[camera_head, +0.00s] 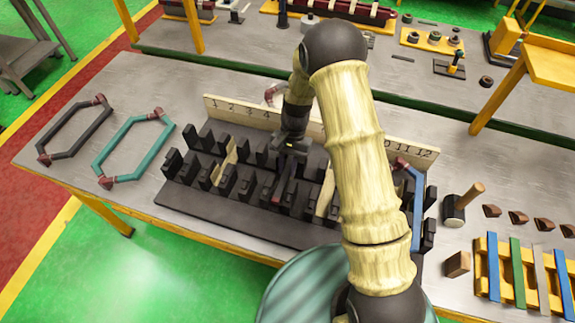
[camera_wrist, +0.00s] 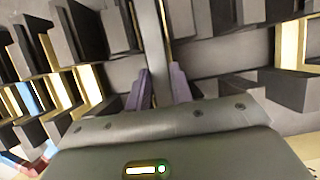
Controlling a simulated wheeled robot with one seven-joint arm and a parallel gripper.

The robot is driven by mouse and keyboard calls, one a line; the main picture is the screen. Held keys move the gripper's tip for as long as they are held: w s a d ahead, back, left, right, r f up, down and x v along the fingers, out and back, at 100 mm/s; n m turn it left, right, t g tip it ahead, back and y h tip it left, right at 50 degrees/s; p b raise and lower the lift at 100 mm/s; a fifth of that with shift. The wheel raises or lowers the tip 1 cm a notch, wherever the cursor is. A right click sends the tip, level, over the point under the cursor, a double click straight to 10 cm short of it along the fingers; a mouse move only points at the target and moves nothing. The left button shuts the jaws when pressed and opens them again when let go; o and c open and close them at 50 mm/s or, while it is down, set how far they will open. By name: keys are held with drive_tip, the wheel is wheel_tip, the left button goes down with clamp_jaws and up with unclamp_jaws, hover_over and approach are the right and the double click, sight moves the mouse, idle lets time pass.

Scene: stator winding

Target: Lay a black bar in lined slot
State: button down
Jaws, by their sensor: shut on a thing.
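My gripper (camera_head: 291,153) is over the middle of the dark slotted block (camera_head: 210,208). In the wrist view its two fingers (camera_wrist: 162,88) are closed on a long dark bar (camera_wrist: 153,35), which runs away from me between them. In the head view the bar (camera_head: 286,182) shows below the gripper, among the dark teeth. Cream-lined slots show left of the gripper (camera_head: 225,165) and right of it (camera_head: 325,192). I cannot tell whether the bar touches the slot floor; the fingers and arm hide part of it.
A numbered board (camera_head: 240,112) stands behind the block. A black hexagonal coil (camera_head: 75,130) and a teal one (camera_head: 131,147) lie at left. A mallet (camera_head: 462,206) and a rack of coloured strips (camera_head: 520,268) are at right. My arm covers the block's right part.

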sight(288, 168)
drive_tip(key=shift+f+b, duration=0.95)
drive_tip(key=shift+f, duration=0.45)
idle(0.4)
drive_tip(key=c, duration=1.2)
unclamp_jaws()
drive_tip(key=shift+o, duration=0.2)
drive_tip(key=shift+r+p, duration=0.7)
drive_tip(key=shift+r, duration=0.2)
drive_tip(key=shift+r+p, duration=2.8)
drive_tip(key=shift+r, duration=0.95)
drive_tip(key=shift+w+r+b, duration=0.25)
drive_tip(key=shift+r+b, duration=0.05)
drive_tip(key=shift+r, duration=0.1)
drive_tip(key=b+v, duration=0.3)
drive_tip(key=v, duration=1.3)
drive_tip(key=shift+r, duration=0.15)
drive_tip(key=shift+d, duration=0.1)
